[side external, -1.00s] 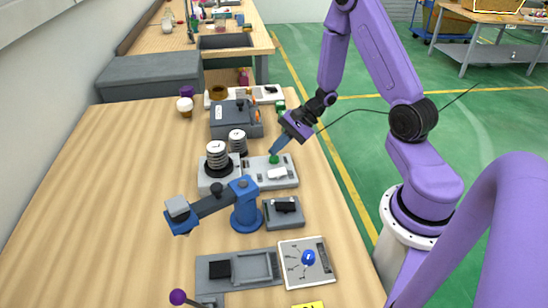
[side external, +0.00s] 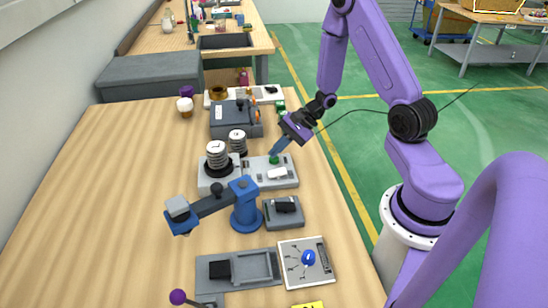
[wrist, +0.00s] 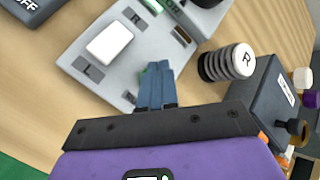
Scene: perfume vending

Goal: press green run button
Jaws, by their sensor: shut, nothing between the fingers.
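The green button (side external: 274,159) sits on the light grey panel box (side external: 290,183), in line with a white rocker (side external: 278,173). My gripper (side external: 274,153) is shut and empty, its blue fingers pointing down at the green button, with the tips at or just above it. I cannot tell whether they touch. In the wrist view the shut fingers (wrist: 158,68) reach over the grey box, and only a green sliver shows beside the tips; they hide most of what lies under them. The white rocker (wrist: 109,39) lies between the letters L and R.
A blue arm-like stand (side external: 246,203) is in front. A dark grey box (side external: 236,120) is behind. Bare wooden table (side external: 120,190) lies to the left.

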